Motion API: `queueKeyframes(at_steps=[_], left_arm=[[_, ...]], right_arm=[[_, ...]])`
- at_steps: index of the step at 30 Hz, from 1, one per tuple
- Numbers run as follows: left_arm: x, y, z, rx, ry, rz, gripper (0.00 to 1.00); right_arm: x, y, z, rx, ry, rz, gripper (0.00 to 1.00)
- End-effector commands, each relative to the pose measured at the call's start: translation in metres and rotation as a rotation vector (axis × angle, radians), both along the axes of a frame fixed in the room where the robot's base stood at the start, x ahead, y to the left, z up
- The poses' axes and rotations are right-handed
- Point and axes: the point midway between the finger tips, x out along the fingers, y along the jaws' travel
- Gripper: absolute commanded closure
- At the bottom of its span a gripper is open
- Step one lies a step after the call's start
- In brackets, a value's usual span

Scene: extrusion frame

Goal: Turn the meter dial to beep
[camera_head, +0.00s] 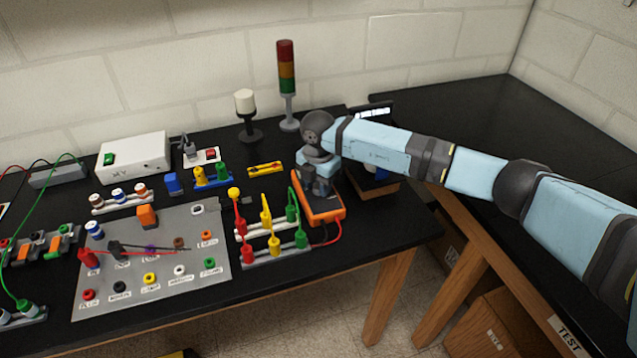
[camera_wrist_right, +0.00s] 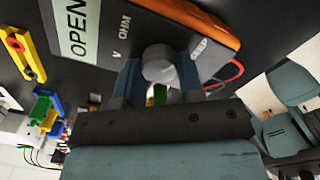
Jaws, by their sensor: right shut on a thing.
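The meter (camera_head: 329,214) is an orange-cased handheld unit with a dark face, lying at the right part of the black bench. My right gripper (camera_head: 310,184) is over it and hides most of its face. In the right wrist view, the round grey dial (camera_wrist_right: 158,62) sits between the blue fingers of my right gripper (camera_wrist_right: 157,75), which are shut on it. The meter's pale display (camera_wrist_right: 78,32) reads "OPEN". The labels "V" and "OHM" show beside the dial; a further label is partly hidden. My left gripper is not in view.
Red leads run from the meter to a terminal block (camera_head: 275,250) with red, yellow and green plugs. A grey panel (camera_head: 215,285) with coloured sockets lies to the left. A red-yellow-green signal tower (camera_head: 287,80) and a white-topped beacon (camera_head: 245,103) stand behind.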

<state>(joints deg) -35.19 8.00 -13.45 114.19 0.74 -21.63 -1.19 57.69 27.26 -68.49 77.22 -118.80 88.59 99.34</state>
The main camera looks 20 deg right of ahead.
Motion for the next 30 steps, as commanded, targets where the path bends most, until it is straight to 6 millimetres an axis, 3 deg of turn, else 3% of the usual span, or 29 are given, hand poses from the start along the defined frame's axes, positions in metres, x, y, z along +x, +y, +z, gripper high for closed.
queueKeyframes(at_steps=[11, 12, 15, 25, 30], left_arm=[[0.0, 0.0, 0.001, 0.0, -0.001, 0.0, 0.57], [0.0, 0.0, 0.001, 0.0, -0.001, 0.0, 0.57], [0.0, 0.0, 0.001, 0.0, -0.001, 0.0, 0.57], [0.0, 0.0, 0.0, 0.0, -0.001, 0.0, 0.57], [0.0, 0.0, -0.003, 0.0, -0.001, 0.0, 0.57]], right_arm=[[0.0, 0.0, 0.001, 0.001, -0.001, -0.003, 0.89], [0.0, 0.0, 0.001, 0.001, -0.001, -0.003, 0.58], [0.0, 0.0, 0.0, 0.001, -0.001, -0.003, 0.39], [0.001, 0.0, 0.003, 0.001, -0.001, -0.002, 0.39], [0.001, 0.0, 0.026, 0.002, -0.002, 0.0, 0.39]])
